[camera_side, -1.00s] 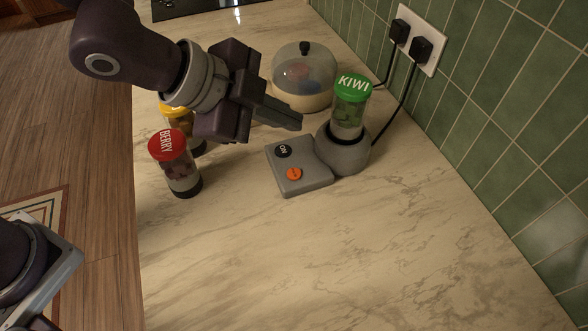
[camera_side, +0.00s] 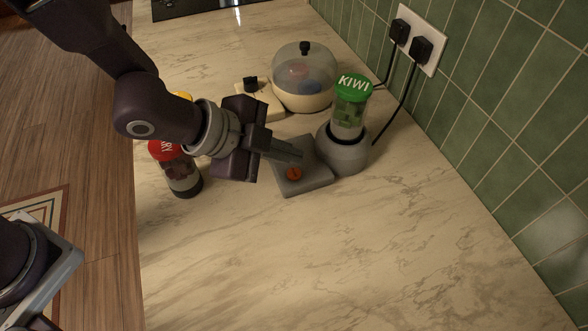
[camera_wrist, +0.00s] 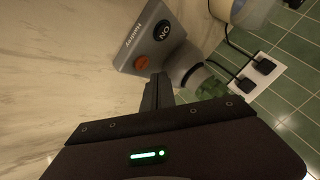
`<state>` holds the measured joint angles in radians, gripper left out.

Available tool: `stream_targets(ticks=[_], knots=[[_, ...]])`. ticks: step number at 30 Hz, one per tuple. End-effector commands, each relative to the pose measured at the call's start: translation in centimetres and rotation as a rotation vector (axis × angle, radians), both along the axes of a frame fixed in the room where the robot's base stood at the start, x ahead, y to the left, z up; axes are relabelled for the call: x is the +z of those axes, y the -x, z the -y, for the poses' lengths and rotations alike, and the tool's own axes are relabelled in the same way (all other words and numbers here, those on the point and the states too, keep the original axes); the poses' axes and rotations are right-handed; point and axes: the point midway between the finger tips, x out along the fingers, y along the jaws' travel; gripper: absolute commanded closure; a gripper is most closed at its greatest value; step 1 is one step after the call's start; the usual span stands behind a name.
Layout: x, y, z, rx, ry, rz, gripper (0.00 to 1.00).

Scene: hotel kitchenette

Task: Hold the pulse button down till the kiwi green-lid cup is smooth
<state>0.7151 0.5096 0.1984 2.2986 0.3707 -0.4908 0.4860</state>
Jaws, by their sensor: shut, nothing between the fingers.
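The kiwi cup (camera_side: 350,112) with its green lid (camera_side: 354,86) stands on the round grey blender seat (camera_side: 343,152); its green contents look uneven. In the wrist view the ON button (camera_wrist: 163,30) and orange button (camera_wrist: 141,62) both show, with the fingertips (camera_wrist: 158,78) just short of the orange one. I cannot tell whether they touch anything.
A red-lid berry cup (camera_side: 181,176) stands left, partly behind my arm; a yellow lid (camera_side: 184,96) peeks out behind it. A domed container (camera_side: 304,78) and a cream box with a black knob (camera_side: 262,101) stand behind. Cords run to a wall outlet (camera_side: 417,40). The front counter is clear.

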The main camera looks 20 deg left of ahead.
Motion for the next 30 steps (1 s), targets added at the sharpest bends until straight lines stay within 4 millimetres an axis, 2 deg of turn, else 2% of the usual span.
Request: stream_targets(ticks=[6,30], knots=[[-1.1,0.03,-0.04,0.0,-0.001,0.001,1.0],[-1.11,0.01,-0.04,0.0,0.0,0.001,1.0]])
